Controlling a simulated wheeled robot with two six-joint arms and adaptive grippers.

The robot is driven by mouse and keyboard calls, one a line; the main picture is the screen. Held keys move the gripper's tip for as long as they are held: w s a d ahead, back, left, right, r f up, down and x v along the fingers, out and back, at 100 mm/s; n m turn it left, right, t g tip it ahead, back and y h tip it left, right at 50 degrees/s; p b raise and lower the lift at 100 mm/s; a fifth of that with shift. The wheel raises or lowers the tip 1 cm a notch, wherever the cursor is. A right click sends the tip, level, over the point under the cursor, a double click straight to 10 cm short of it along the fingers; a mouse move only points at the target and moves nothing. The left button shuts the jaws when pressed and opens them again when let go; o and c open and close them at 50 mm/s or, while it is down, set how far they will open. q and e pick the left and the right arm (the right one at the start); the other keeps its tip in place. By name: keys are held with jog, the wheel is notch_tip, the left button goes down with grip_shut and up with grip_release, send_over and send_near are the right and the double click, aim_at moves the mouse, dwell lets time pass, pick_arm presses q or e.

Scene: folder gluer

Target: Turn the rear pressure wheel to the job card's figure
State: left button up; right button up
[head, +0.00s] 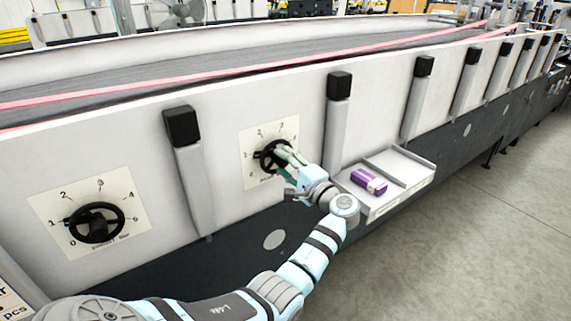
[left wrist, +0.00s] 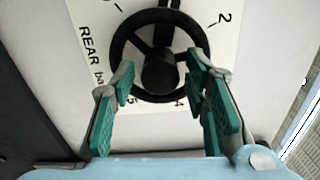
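The rear pressure wheel (head: 268,150) is a black handwheel on a cream dial plate (head: 287,130) on the machine's side. In the left wrist view the wheel (left wrist: 121,45) fills the middle, and the plate (left wrist: 95,22) reads "REAR" beside figures such as 2, 4 and 5. My left gripper (head: 282,160) is at the wheel in the head view. In the left wrist view its green-padded fingers (left wrist: 160,68) are spread apart at either side of the wheel's hub, near the rim; contact cannot be told. My right gripper is not in view.
A second black handwheel (head: 95,222) with its own dial is at the left. A cropped card (head: 14,302) shows at the lower left corner, its figure unreadable. A shelf tray (head: 408,170) holding a purple box (head: 368,181) juts out right of my gripper. Grey posts stand along the panel.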

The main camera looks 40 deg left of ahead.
pick_arm(q)
jog(key=v, duration=1.2)
